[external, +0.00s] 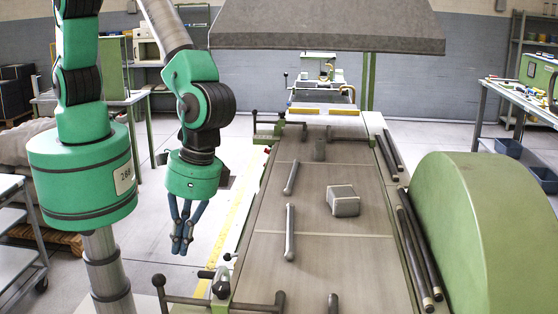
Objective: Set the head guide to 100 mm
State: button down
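My gripper (182,246), with blue fingers, hangs pointing down to the left of the long grey machine bed (262,265), over the floor. Its fingertips look close together, but this angle does not show whether they are open or shut. I see nothing held in it, and it is apart from the machine. No part is clearly identifiable as the head guide, and no millimetre scale is readable. Black-knobbed handles (218,283) stand at the bed's near left corner. Two slim grey bars, one farther (291,178) and one nearer (290,232), lie along the bed.
A grey block (343,200) sits mid-bed. Dark rods (418,240) run along the right edge beside a large green rounded housing (480,240). A grey hood (325,27) hangs above the far end. Floor left of the bed, with a yellow line (232,230), is clear.

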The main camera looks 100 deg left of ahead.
jog(key=shift+p+v, duration=0.3)
jog(key=shift+v, duration=0.9)
jog(key=a+r+m+t+h+b, duration=0.15)
jog(key=a+r+b, duration=0.35)
jog(key=a+r, duration=0.5)
jog(key=a+r+n+t+b, duration=0.15)
jog(key=a+r+b, duration=0.4)
jog(key=a, duration=0.85)
jog(key=s+a+m+t+y+b, duration=0.2)
jog(key=s+a+t+b, duration=0.3)
jog(key=s+a, duration=1.4)
jog(key=a+b, duration=0.3)
jog(key=b, duration=0.1)
jog(key=shift+a+r, duration=0.15)
